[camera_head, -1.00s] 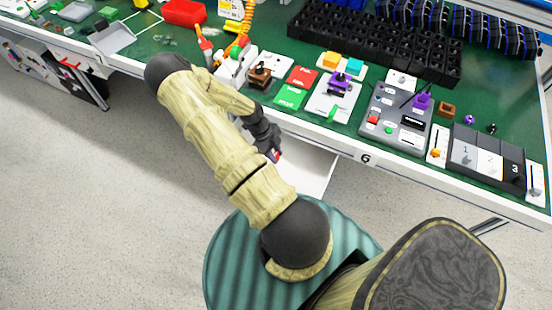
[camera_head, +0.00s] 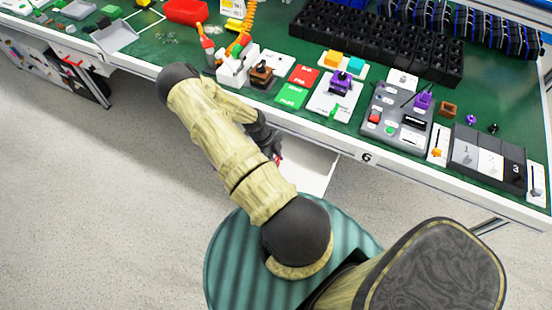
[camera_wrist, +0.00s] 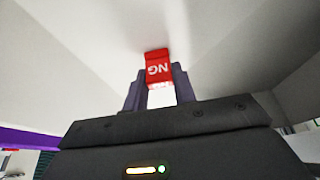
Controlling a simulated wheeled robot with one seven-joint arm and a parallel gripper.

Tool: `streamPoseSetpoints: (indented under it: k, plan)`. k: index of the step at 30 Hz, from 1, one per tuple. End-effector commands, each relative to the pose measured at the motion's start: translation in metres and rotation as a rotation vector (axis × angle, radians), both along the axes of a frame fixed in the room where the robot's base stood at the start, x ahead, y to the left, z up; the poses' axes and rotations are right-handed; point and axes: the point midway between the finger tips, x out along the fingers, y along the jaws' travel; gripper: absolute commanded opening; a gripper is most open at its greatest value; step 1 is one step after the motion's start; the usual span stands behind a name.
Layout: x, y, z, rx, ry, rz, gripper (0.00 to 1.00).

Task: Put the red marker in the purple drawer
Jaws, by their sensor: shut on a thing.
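The red marker (camera_wrist: 157,68) is a small red piece with white "NG" lettering and a white lower part. My gripper (camera_wrist: 160,92) is shut on it, with a dark finger on each side. In the head view my gripper (camera_head: 272,152) is below the table's front edge, at the left end of an open drawer (camera_head: 315,170), and a bit of red shows at its tip. The drawer's inside is white. A purple edge (camera_wrist: 28,138) shows at the lower left of the wrist view, with white surfaces around the marker. I cannot tell whether the marker touches the drawer floor.
The green-topped table (camera_head: 268,92) has a white front edge above the drawer. A red card (camera_head: 303,74), a green card (camera_head: 291,95), a purple-knobbed switch (camera_head: 339,84) and a grey control panel (camera_head: 397,118) stand near that edge. The floor at left is clear.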

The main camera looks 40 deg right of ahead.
Motion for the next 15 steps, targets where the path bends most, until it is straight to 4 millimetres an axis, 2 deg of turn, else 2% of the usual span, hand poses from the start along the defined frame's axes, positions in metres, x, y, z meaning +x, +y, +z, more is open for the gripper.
streamPoseSetpoints:
  k: [2, 3, 6, 15]
  plan:
    - [-0.0001, 0.0000, -0.0031, 0.000, 0.000, 0.000, 0.01]
    - [-0.0001, 0.0000, -0.0025, 0.000, 0.000, 0.000, 0.30]
    - [0.0000, -0.0001, -0.0019, 0.000, 0.000, 0.000, 0.48]
    - [-0.0001, -0.0002, -0.0009, 0.000, 0.000, 0.000, 0.48]
